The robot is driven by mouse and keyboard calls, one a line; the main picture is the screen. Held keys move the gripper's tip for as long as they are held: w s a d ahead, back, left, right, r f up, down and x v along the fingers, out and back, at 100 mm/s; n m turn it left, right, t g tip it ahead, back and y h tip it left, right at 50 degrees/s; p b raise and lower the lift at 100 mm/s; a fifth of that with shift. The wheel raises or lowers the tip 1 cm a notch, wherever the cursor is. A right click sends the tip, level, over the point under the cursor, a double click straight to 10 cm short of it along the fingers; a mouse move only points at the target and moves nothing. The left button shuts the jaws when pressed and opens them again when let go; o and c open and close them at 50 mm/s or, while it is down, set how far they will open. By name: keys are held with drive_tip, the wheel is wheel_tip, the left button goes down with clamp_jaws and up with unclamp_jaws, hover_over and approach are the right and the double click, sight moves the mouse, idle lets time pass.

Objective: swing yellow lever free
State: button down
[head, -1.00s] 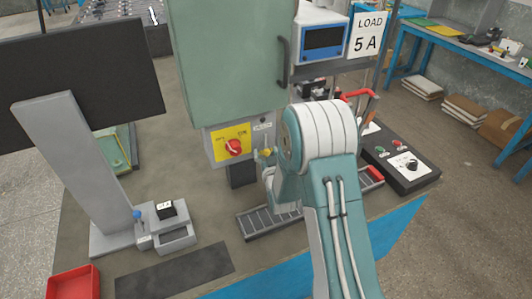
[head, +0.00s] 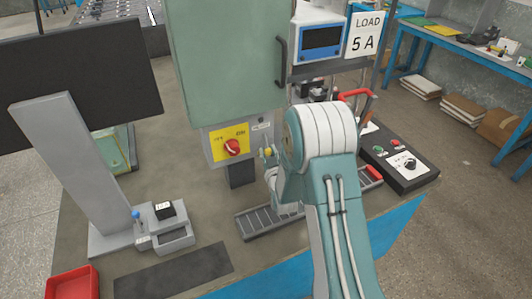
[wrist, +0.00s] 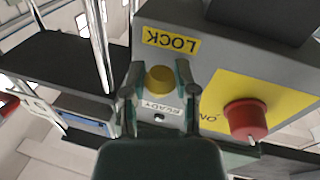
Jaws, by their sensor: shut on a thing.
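The yellow lever's rounded knob (wrist: 159,80) shows in the wrist view on the grey switch box (wrist: 225,75), between a LOCK label (wrist: 171,40) and a READY label (wrist: 160,108). My gripper (wrist: 157,86) is shut around the knob, one finger on each side. The rest of the lever is hidden behind the knob. In the head view the yellow knob (head: 268,152) is a small spot at my gripper (head: 267,158), at the right edge of the switch box (head: 212,153). My arm hides much of the gripper there.
A red rotary switch (head: 232,147) on a yellow plate sits left of the lever. The green cabinet (head: 222,65) with its dark handle hangs above. A slotted tray (head: 255,223) lies below; a control box (head: 400,163) and red-handled tool (head: 355,94) stand right of my arm.

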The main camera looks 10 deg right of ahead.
drive_tip(key=shift+c, duration=1.9)
unclamp_jaws()
drive_tip(key=s, duration=1.1)
drive_tip(key=shift+s+f, duration=0.3)
drive_tip(key=shift+s, duration=0.1)
